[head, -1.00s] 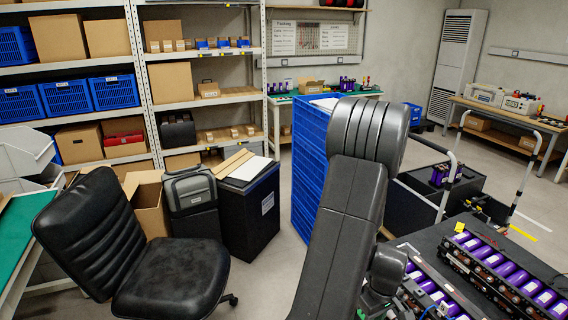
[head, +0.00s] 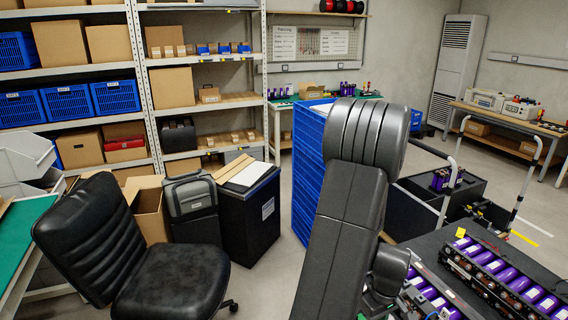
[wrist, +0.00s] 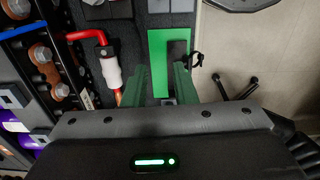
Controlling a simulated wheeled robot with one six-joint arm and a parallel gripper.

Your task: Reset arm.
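My arm (head: 350,200) stands raised in the head view, its dark grey links filling the lower middle. My gripper (wrist: 161,76) shows in the wrist view as two green fingers, spread apart with a gap between them. A green bracket-shaped piece (wrist: 158,50) shows beyond and between the fingers; I cannot tell its distance, but nothing is seen clamped. In the head view the gripper is hidden or cannot be made out behind the arm. Battery modules with purple cells (head: 505,275) and copper busbars (wrist: 40,54) lie on the dark worktop (head: 425,245) at the right.
A red-handled tool (wrist: 88,36) with a white part lies left of the fingers in the wrist view. A black chair (head: 170,280) and a black bin (head: 250,215) stand left of my arm. Stacked blue crates (head: 308,160) stand behind it. Open floor (head: 275,275) lies between.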

